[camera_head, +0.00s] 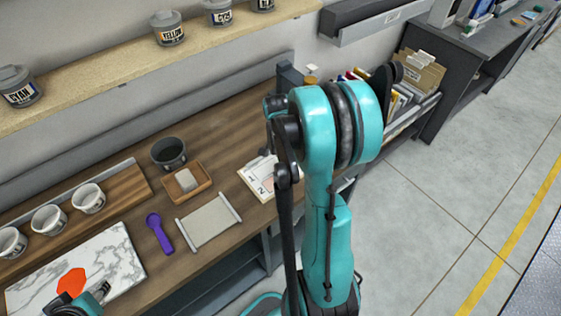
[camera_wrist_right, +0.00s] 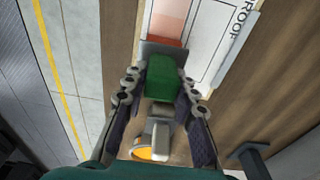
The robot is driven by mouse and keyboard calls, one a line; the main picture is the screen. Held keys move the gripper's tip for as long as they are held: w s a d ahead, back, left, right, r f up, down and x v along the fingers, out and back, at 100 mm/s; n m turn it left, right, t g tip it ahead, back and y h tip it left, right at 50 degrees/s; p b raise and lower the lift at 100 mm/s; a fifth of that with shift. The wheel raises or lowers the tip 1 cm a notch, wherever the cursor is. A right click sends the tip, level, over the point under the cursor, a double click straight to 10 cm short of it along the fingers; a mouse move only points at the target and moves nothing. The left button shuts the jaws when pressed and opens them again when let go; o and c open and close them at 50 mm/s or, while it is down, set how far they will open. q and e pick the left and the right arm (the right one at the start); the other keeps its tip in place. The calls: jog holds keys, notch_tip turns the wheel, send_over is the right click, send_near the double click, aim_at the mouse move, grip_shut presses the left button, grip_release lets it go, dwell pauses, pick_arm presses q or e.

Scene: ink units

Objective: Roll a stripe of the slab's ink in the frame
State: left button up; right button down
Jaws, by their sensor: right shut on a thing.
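The marble slab (camera_head: 118,255) lies at the lower left of the head view with a patch of orange-red ink (camera_head: 72,283) on it. My left gripper (camera_head: 92,300) is at the bottom edge there, over the slab's near side; its fingers are too cut off to read. In the right wrist view my right gripper (camera_wrist_right: 160,105) is shut on a green-handled tool (camera_wrist_right: 165,76) with a grey head (camera_wrist_right: 165,48). The head is at the white proof sheet (camera_wrist_right: 205,50), at the end of a pale-to-red ink stripe (camera_wrist_right: 170,20) inside its frame. In the head view my right arm hides this gripper.
A purple tool (camera_head: 158,232), a beige plate with raised ends (camera_head: 209,220), a wooden tray (camera_head: 199,191) with a pale block and a dark bowl (camera_head: 169,153) stand on the bench. White cups (camera_head: 88,198) line the left. Ink jars stand on the shelf (camera_head: 110,66) above.

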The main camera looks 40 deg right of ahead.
jog(key=shift+s+d+f, duration=0.1)
jog(key=shift+s+d, duration=0.05)
jog(key=shift+d, duration=1.2)
jog(key=shift+s+d+b, duration=0.2)
jog(key=shift+d+b, duration=0.1)
jog(key=shift+d, duration=1.3)
jog(key=shift+w+a, duration=0.15)
jog(key=shift+a, duration=1.4)
jog(key=shift+w+a, duration=0.2)
jog(key=shift+a, duration=1.3)
jog(key=shift+w+a+b, duration=0.1)
jog(key=shift+a+b, duration=0.25)
jog(key=shift+a, duration=3.95)
notch_tip(320, 180, up, 6)
jog(key=p, duration=0.4)
jog(key=shift+w+r+p, duration=0.2)
jog(key=shift+w+p, duration=0.1)
jog(key=shift+w, duration=0.05)
